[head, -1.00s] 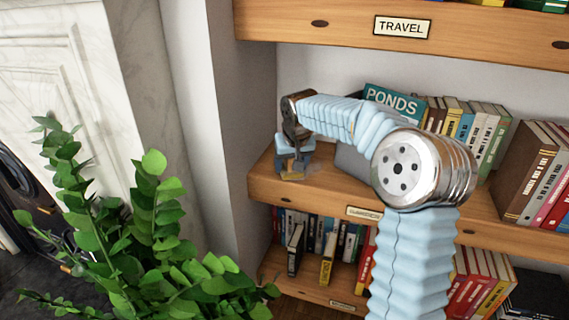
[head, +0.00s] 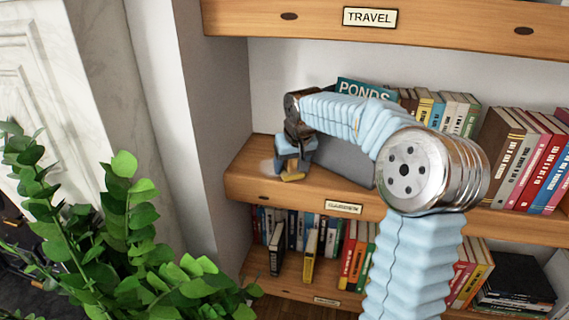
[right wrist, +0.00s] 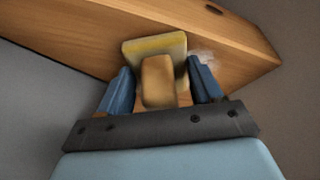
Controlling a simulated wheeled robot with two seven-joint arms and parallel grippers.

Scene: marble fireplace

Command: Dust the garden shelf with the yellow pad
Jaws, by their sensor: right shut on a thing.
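The garden shelf (head: 245,185) is the wooden middle board with a small label (head: 343,207) on its front edge. My right gripper (head: 291,166) is over its left part. In the right wrist view, the gripper (right wrist: 160,72) is shut on the tan block-shaped handle of the yellow pad (right wrist: 155,46). The pad (head: 293,177) shows only as a small yellow edge under the fingers in the head view. It is at the shelf's top surface; I cannot tell whether it touches. A pale dusty patch (head: 267,167) lies left of the gripper and shows beside the pad in the wrist view (right wrist: 205,57). My left gripper is not in view.
A grey upright panel (head: 340,160) and the teal PONDS book (head: 362,90) stand behind my right arm. Several books (head: 525,160) fill the shelf's right side. The TRAVEL shelf (head: 450,25) is above. A leafy plant (head: 110,235) stands at the lower left.

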